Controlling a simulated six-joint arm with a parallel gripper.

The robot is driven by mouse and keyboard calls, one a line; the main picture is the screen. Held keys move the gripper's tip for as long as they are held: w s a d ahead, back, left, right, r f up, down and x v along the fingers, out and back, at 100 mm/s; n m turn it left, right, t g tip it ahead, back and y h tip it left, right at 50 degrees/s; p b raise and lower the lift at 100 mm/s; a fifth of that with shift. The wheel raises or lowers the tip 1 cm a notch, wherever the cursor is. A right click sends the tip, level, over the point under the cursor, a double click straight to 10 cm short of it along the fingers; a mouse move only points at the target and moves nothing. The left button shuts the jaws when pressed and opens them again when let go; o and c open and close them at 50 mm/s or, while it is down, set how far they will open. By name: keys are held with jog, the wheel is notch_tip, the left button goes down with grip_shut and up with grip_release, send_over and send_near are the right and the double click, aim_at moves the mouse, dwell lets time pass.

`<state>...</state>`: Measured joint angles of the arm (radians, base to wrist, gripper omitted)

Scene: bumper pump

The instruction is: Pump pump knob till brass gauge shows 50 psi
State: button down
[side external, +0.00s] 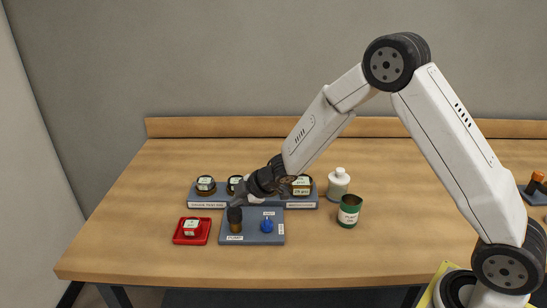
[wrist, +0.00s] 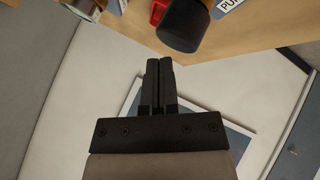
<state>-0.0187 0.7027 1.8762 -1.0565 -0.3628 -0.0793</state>
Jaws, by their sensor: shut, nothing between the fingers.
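The pump knob (side external: 235,215) has a black cap on a brass-coloured stem and stands upright at the left of a blue-grey plate (side external: 252,239). It also shows in the wrist view (wrist: 183,27), just beyond my fingertips. My gripper (side external: 240,202) is shut and empty, close above and behind the knob; in the wrist view its fingertips (wrist: 159,62) appear apart from it. A gauge with a brass-coloured rim and a readout (side external: 301,185) sits on the right of the rack behind, partly hidden by my arm. Its reading is too small to tell for certain.
The rack (side external: 207,202) carries other round gauges at its left. A blue knob (side external: 267,225) shares the plate. A red tray (side external: 190,235) is left of it. A white bottle (side external: 339,183) and a green cup (side external: 349,210) stand right. The front right table is clear.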

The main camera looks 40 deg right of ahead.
aim_at(238, 210)
jog(key=shift+r, duration=0.1)
jog(key=shift+r, duration=2.4)
jog(key=shift+s+d+r+m+h, duration=0.2)
jog(key=shift+s+d+m+h, duration=0.1)
jog(key=shift+d+m, duration=0.1)
jog(key=s+d+m+g+h, duration=0.1)
jog(key=s+m, duration=0.5)
jog(key=s, duration=0.7)
jog(key=s+d+m+g+h, duration=0.2)
jog(key=s+d+m+g, duration=0.2)
jog(key=s, duration=0.9)
jog(key=m, duration=0.3)
jog(key=shift+d+f+m+g+h, duration=0.3)
jog(key=shift+d, duration=0.05)
